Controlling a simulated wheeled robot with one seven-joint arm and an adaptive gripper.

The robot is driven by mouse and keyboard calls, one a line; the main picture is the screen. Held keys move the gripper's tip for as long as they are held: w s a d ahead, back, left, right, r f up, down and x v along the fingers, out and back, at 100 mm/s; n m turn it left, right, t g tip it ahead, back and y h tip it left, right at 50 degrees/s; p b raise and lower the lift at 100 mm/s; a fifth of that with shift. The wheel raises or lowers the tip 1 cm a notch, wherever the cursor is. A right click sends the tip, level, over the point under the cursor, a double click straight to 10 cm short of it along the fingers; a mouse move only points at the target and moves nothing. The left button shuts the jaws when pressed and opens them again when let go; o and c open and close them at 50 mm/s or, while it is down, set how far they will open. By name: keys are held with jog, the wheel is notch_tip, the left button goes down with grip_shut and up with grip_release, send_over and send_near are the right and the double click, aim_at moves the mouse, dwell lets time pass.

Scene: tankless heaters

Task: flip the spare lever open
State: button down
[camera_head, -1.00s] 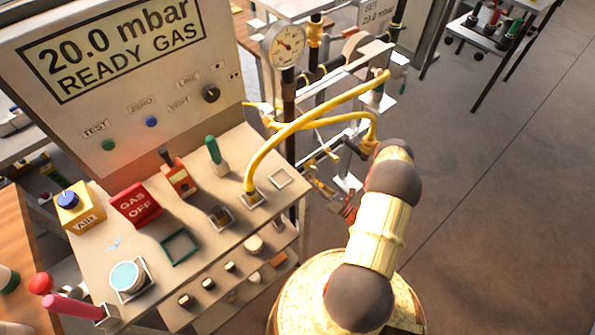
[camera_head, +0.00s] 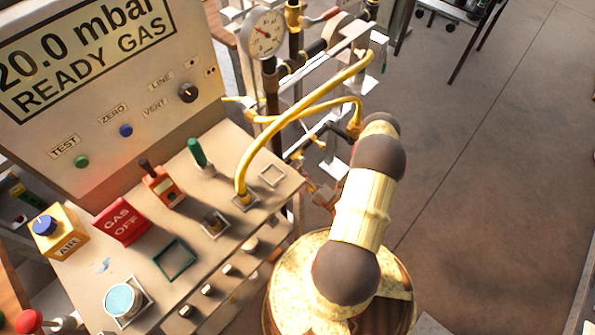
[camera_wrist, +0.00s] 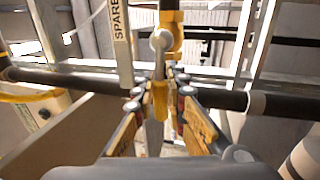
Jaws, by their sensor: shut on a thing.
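In the wrist view the spare lever (camera_wrist: 160,98) is a yellow handle below a round pale metal pivot, pointing towards the camera. A white tag reading SPARE (camera_wrist: 119,28) hangs just left of and above it. My gripper (camera_wrist: 159,103) has one finger on each side of the lever and is shut on it. The fingers partly hide the lever's lower end. In the head view my arm reaches towards the pipework, and I cannot make out the gripper or the spare lever there.
A dark horizontal pipe (camera_wrist: 80,80) crosses behind the fingers, with metal rails around it. In the head view a test bench (camera_head: 228,190) stands left of my arm. Yellow hoses (camera_head: 298,108) arch to the pipework beside a pressure gauge (camera_head: 264,33). Open floor (camera_head: 490,190) lies right.

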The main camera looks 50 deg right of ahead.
jog(key=shift+r+m, duration=0.1)
jog(key=shift+m, duration=0.2)
jog(key=c, duration=1.9)
grip_release()
jog(key=shift+o, duration=0.3)
jog(key=v, duration=1.2)
